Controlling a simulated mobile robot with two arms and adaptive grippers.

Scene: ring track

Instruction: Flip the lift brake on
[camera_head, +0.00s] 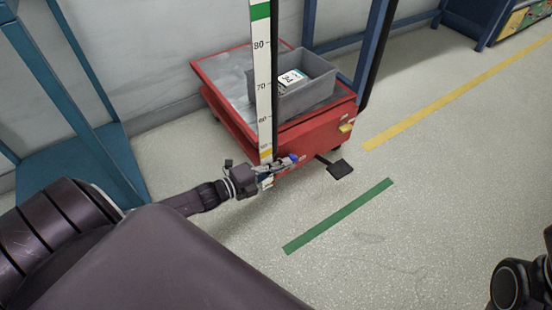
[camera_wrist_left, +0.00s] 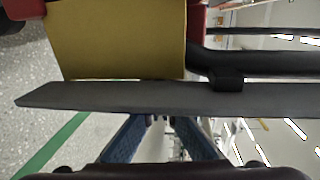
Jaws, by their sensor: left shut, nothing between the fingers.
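A red lift cart (camera_head: 315,131) stands beyond my left arm in the head view. A black pedal (camera_head: 340,168) sticks out low at its near side, and a small yellow tab (camera_head: 346,127) is on its right end. I cannot tell which part is the lift brake. My left gripper (camera_head: 291,159), with blue fingers, is shut and empty at the foot of the scale post, left of the pedal. In the left wrist view a dark bar (camera_wrist_left: 100,97) crosses just beyond the fingers (camera_wrist_left: 160,122), with a yellow plate (camera_wrist_left: 118,40) behind it. Contact is unclear.
A numbered scale post (camera_head: 263,80) rises in front of the cart. A grey bin (camera_head: 305,92) with a labelled item sits on the cart's top. A blue frame (camera_head: 75,165) stands at left. Floor around the green stripe (camera_head: 340,215) and yellow line (camera_head: 450,95) is clear.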

